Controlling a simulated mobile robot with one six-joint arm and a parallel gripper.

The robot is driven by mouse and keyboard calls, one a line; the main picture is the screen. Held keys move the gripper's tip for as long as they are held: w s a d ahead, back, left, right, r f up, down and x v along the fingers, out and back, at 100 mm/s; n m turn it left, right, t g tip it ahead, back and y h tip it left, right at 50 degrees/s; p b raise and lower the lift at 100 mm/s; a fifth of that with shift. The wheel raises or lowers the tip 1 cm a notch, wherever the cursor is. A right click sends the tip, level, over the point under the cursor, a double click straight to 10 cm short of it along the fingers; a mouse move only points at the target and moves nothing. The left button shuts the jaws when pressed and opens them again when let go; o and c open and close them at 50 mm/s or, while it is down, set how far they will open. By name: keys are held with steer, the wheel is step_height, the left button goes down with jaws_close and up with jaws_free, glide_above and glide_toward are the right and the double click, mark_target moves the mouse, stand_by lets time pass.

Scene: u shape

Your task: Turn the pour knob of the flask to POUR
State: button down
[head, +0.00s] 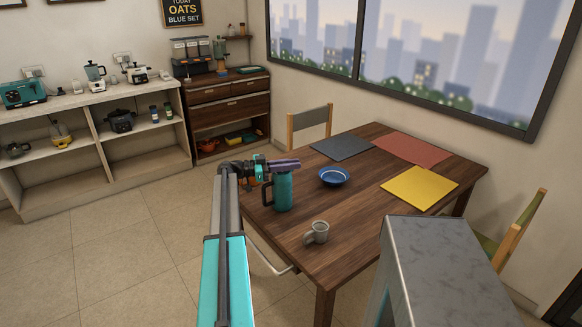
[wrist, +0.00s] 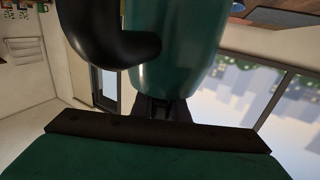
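The teal flask (head: 283,190) stands upright near the left edge of the wooden table, with its dark handle (head: 267,193) facing left. My gripper (head: 284,165) is at the top of the flask, reaching in from the left, and it covers the lid. The pour knob and its markings are hidden. In the wrist view the teal flask body (wrist: 178,45) fills the upper middle, with the black handle (wrist: 100,35) on its left. Dark finger parts of my gripper (wrist: 165,108) show against the flask. Whether they are closed on the knob cannot be seen.
A grey mug (head: 317,233) stands in front of the flask, and a blue bowl (head: 334,176) is to its right. Grey (head: 342,146), red (head: 412,149) and yellow (head: 420,187) mats lie further off. A chair (head: 309,124) stands behind the table.

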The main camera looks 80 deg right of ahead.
steer(key=shift+a, duration=0.3)
steer(key=shift+d, duration=0.3)
stand_by(1.3)
steer(key=c, duration=1.7)
jaws_free()
steer(key=b+v, duration=0.3)
steer(key=v, duration=1)
steer(key=shift+w+a, duration=0.2)
steer(key=shift+w, duration=0.15)
